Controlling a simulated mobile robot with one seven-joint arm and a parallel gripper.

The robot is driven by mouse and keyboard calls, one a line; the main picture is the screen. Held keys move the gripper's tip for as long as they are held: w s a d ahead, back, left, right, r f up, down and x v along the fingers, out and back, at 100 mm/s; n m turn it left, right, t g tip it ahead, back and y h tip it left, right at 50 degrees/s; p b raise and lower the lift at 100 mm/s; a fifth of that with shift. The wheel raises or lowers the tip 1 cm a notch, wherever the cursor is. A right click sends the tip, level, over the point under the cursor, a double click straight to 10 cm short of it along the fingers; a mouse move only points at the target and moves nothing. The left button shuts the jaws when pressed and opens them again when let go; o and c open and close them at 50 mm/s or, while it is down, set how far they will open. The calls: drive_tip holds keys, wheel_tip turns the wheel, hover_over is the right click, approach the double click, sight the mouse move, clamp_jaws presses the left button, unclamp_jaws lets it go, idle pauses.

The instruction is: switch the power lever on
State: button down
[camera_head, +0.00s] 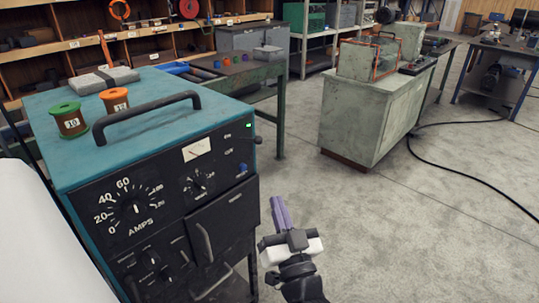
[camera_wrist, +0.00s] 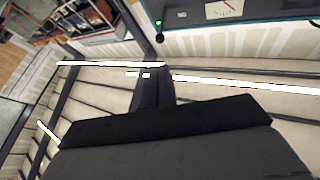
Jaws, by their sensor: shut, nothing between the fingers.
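My gripper (camera_head: 276,203), with purple fingers, is shut and empty. It is in front of the panel, below and right of the lever, apart from it.
The teal-topped welder (camera_head: 150,85) carries a black handle and two spools, green (camera_head: 69,120) and orange (camera_head: 115,101). A blue knob (camera_head: 242,168) is below the lever. A green workbench (camera_head: 235,82) stands behind. The floor (camera_head: 400,220) to the right is open, with a black cable.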

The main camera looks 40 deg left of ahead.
drive_tip(key=w+a+b, duration=0.1)
drive_tip(key=a+b, duration=0.1)
drive_tip(key=b, duration=0.1)
drive_tip(key=p, duration=0.2)
approach(260, 143)
drive_tip(key=x, duration=0.5)
drive_tip(key=shift+w+a+r, duration=0.1)
drive_tip(key=shift+w+a, duration=0.05)
drive_tip(key=shift+a, duration=0.2)
drive_tip(key=shift+w+a+r, duration=0.1)
drive_tip(key=shift+w+a, duration=0.2)
drive_tip(key=shift+a, duration=0.15)
